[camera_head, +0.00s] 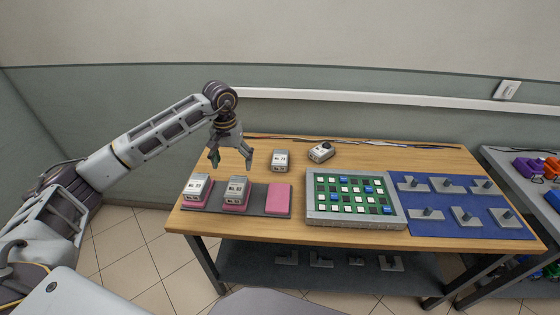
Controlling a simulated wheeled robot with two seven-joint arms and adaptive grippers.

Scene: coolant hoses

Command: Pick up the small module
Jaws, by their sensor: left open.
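Several small grey modules show. One module (197,188) sits on the left pink pad of a dark mat (263,211), and another module (236,190) sits on the middle pad. A third module (280,160) stands on the bare wood behind the mat. I cannot tell which one the task means. My left gripper (231,164) is open and empty, fingers down, above and behind the middle-pad module. My right gripper is out of view.
The right pink pad (279,198) is empty. A grey-framed green board (353,221) with white and blue squares fills the table's (430,159) middle. A blue mat (480,228) with grey brackets lies right of it. Thin cables (370,142) run along the back edge.

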